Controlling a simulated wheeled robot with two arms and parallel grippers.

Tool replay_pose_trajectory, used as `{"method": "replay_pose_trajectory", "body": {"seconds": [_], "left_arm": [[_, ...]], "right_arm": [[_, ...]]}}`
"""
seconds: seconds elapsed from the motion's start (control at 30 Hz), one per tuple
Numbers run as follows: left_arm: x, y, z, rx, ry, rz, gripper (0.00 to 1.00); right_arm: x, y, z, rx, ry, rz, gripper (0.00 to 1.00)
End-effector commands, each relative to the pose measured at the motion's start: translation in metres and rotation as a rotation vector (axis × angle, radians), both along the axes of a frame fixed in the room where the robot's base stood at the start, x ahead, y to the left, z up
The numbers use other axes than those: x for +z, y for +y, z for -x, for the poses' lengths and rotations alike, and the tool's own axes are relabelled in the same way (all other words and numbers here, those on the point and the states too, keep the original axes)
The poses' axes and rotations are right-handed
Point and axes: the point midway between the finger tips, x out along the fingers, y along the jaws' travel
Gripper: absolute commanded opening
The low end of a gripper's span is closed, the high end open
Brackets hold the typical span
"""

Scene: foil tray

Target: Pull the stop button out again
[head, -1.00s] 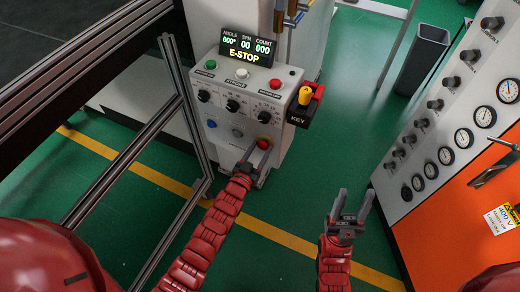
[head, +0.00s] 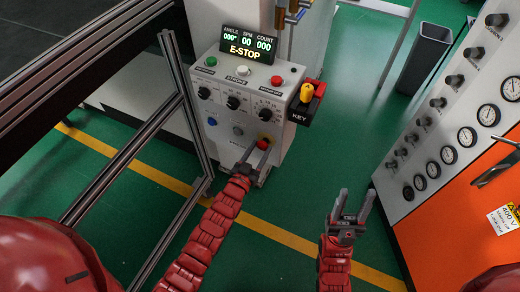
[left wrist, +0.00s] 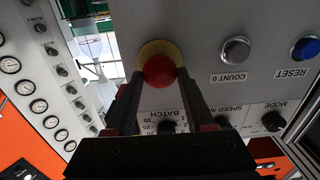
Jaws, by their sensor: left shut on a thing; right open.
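The stop button is a red mushroom head on a yellow ring, low on the front of the grey control box. In the head view the red stop button (head: 264,142) shows just past my left gripper's tips. In the left wrist view the stop button (left wrist: 159,71) sits between the two fingertips. My left gripper (head: 257,148) is shut on the button's head, one finger on each side. The display (head: 250,46) above reads E-STOP. My right gripper (head: 352,206) is open and empty, apart from the box, over the green floor.
A black key holder (head: 302,110) with a yellow and red part juts from the box's right side. An aluminium frame (head: 188,110) stands left of my left arm. An orange cabinet with gauges (head: 470,210) stands at the right. Green floor lies between.

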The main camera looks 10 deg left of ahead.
Motion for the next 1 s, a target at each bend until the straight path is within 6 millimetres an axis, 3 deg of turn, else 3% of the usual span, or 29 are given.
{"method": "replay_pose_trajectory", "body": {"seconds": [0.03,0.07,0.2,0.63,0.77,1.0], "left_arm": [[-0.002,0.000,0.001,0.000,0.004,-0.001,0.00],[-0.002,0.000,0.001,0.000,0.004,-0.001,0.59],[-0.002,0.000,0.001,0.000,0.003,-0.001,0.83],[-0.003,0.004,0.010,0.001,0.002,-0.002,0.83],[-0.004,0.011,0.029,0.001,0.002,-0.001,0.83],[-0.006,0.030,0.081,0.002,0.006,-0.003,0.83]], "right_arm": [[0.000,0.000,0.000,0.000,0.000,0.000,0.50],[0.000,0.000,0.000,0.000,0.000,0.000,0.50],[0.000,0.000,0.000,0.000,0.000,0.000,0.50],[-0.003,0.000,0.000,0.000,0.000,0.000,0.50],[-0.008,0.000,0.000,0.000,0.000,0.000,0.50],[-0.018,0.000,0.000,0.000,0.000,0.000,0.50]]}}
